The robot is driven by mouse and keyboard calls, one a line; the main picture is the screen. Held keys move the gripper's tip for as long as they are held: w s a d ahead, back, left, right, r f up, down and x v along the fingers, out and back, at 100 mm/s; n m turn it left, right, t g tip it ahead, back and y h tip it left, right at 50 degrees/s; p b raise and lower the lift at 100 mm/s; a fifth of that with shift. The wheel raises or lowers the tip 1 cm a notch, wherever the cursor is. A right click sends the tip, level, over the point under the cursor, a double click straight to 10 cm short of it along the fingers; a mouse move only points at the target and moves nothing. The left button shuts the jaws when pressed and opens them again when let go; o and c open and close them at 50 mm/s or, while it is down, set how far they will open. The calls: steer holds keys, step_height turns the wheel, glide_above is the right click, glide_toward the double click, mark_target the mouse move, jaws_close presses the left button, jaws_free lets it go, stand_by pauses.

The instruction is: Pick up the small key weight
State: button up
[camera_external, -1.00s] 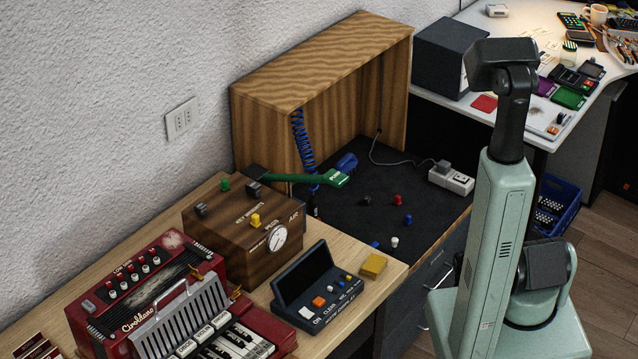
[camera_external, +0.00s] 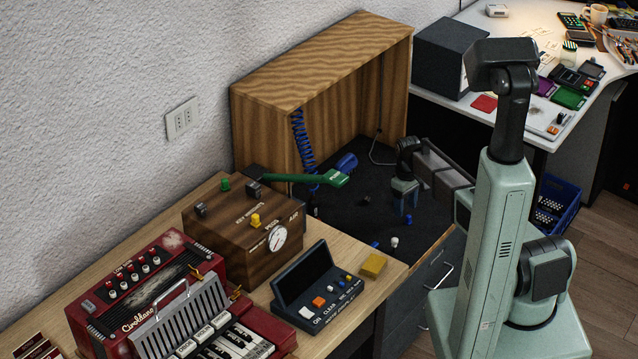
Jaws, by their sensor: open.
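I cannot tell for sure which piece is the small key weight. Several tiny pieces lie on the dark mat (camera_external: 345,215) of the wooden cubby: a black one (camera_external: 366,200), a white one (camera_external: 394,242) and a blue one (camera_external: 375,245). My gripper (camera_external: 405,211) is low over the mat, pointing down, right of the black piece and above the white one in the picture. Its jaws are open, and I see nothing held. My gripper and arm hide the spot around them, including where a red piece lay.
The cubby's wooden wall (camera_external: 395,90) stands behind the mat. A green-handled tool (camera_external: 320,179) and a blue coiled hose (camera_external: 303,140) are at its left. A wooden box labelled "key weights" (camera_external: 235,240), a control panel (camera_external: 315,290) and a red accordion (camera_external: 150,290) stand front left.

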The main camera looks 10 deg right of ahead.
steer(key=w+a+r+n, duration=0.4)
steer(key=w+a+r, duration=0.55)
steer(key=w, duration=0.35)
glide_above(367, 200)
steer(key=w, duration=0.2)
steer(key=shift+t, duration=0.4)
steer(key=f, duration=0.9)
steer(key=shift+w+a, duration=0.1)
steer(key=shift+a, duration=0.15)
steer(key=shift+s+f, duration=0.15)
steer(key=shift+f, duration=1.25)
steer(key=shift+s+f, duration=0.1)
steer(key=shift+f, duration=1.25)
steer(key=shift+c, duration=0.2)
jaws_close()
